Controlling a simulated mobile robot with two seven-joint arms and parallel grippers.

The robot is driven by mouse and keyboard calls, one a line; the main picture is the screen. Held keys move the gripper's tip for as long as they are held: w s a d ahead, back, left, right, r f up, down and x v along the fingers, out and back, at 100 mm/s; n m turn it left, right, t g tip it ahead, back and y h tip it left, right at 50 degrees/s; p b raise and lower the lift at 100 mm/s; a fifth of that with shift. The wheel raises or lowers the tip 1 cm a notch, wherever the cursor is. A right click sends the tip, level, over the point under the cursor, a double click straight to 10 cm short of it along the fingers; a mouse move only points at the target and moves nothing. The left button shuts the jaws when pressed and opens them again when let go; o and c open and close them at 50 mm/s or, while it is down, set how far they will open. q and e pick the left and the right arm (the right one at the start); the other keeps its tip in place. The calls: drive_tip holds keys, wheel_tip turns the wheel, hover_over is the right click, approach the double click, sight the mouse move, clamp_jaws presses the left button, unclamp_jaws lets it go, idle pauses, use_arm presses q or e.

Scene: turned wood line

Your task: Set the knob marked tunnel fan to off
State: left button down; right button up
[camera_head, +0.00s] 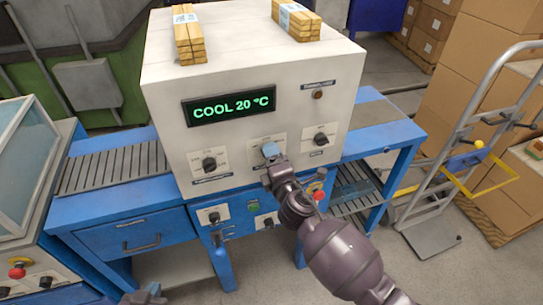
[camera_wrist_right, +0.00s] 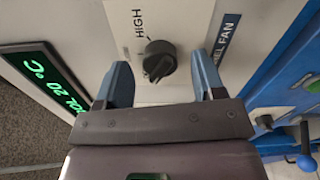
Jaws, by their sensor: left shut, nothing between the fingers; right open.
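The tunnel fan knob (camera_wrist_right: 160,60) is a dark round knob on a white plate in the right wrist view. HIGH is printed beside it, and part of a label reading FAN (camera_wrist_right: 228,40) shows to its right. Its exact setting is hard to tell. My right gripper (camera_wrist_right: 166,82) is open, with one blue finger to each side of the knob in the picture; I cannot tell whether they touch it. In the head view, my right gripper (camera_head: 270,150) covers this knob on the white cabinet (camera_head: 250,80). My left gripper (camera_head: 146,293) is shut and empty at the bottom left.
Other dark knobs sit left (camera_head: 210,164) and right (camera_head: 320,140) on the cabinet, with another below (camera_head: 214,217). A green display (camera_head: 232,105) reads COOL 20 °C. A green button (camera_head: 253,206) and red button (camera_head: 318,195) are lower. A hand truck (camera_head: 455,165) stands right.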

drive_tip(key=v, duration=0.9)
drive_tip(key=shift+s+d, duration=0.15)
drive_tip(key=shift+s, duration=0.2)
drive_tip(key=shift+r, duration=0.1)
drive_tip(key=s+d+f+m+g+h, duration=0.25)
drive_tip(key=d+f+m, duration=0.35)
drive_tip(key=d+m, duration=0.75)
drive_tip(key=s+d+f+m+g+h, duration=0.1)
drive_tip(key=s+d+f+m, duration=0.3)
drive_tip(key=s, duration=0.4)
drive_tip(key=s+d+f+m+g+h, duration=0.2)
drive_tip(key=s+d+f+m, duration=0.3)
drive_tip(key=s, duration=0.3)
drive_tip(key=shift+d+f, duration=0.75)
drive_tip(key=shift+f, duration=0.05)
drive_tip(key=shift+s, duration=0.1)
